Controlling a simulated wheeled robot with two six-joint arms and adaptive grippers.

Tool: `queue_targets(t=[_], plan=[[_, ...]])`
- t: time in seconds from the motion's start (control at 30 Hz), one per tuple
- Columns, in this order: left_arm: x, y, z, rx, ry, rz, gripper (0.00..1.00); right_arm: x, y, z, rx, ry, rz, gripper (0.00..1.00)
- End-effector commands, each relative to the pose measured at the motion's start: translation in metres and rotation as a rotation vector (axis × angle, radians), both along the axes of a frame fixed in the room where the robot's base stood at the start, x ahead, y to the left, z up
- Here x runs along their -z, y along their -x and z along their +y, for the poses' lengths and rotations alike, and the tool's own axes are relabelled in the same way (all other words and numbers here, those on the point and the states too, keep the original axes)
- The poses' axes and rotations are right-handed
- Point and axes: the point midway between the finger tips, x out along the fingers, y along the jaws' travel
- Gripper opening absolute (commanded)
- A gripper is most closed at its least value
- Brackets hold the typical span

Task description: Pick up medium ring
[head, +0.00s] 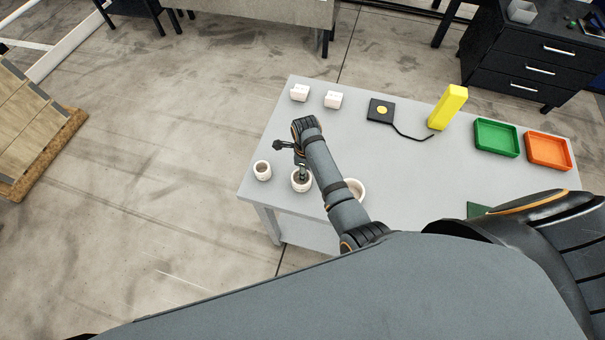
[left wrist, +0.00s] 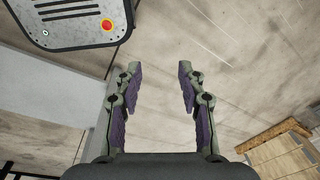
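Three whitish rings stand in a row on the left part of the grey table. The small ring (head: 262,173) is at the left. The medium ring (head: 297,187) is in the middle, and the large ring (head: 360,186) is partly hidden behind my right arm. My right gripper (head: 302,176) points down at the medium ring, its tip within the ring's outline. It is too small to tell whether its fingers are open or shut, or touch the ring. My left gripper (left wrist: 158,68) is open and empty over the floor, seen only in the left wrist view.
The grey table (head: 400,170) also bears two white blocks (head: 316,96), a black pad (head: 380,111) with a yellow button, a yellow post (head: 447,108), a green tray (head: 497,154) and an orange tray (head: 548,166). The table's middle is clear. A wooden pallet (head: 30,125) lies far left.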

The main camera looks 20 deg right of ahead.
Motion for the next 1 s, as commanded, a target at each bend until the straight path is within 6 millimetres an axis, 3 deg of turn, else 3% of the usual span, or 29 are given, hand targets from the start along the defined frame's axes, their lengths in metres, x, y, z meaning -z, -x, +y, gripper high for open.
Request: queue_targets(t=[0.13,0.37,0.83,1.0], plan=[[0.0,-0.004,-0.002,0.0,0.002,-0.006,0.4,0.001,0.001,0.0,-0.001,0.0,0.002,0.32],[-0.001,-0.006,0.008,0.004,-0.01,-0.009,0.4,0.001,0.001,0.0,-0.001,0.001,0.003,0.01],[-0.001,-0.011,0.001,0.001,-0.002,-0.018,0.4,0.001,0.001,0.0,-0.002,0.001,0.006,0.0],[-0.001,-0.011,0.001,0.001,-0.002,-0.017,0.4,-0.009,-0.006,-0.001,-0.007,0.001,0.003,0.0]])
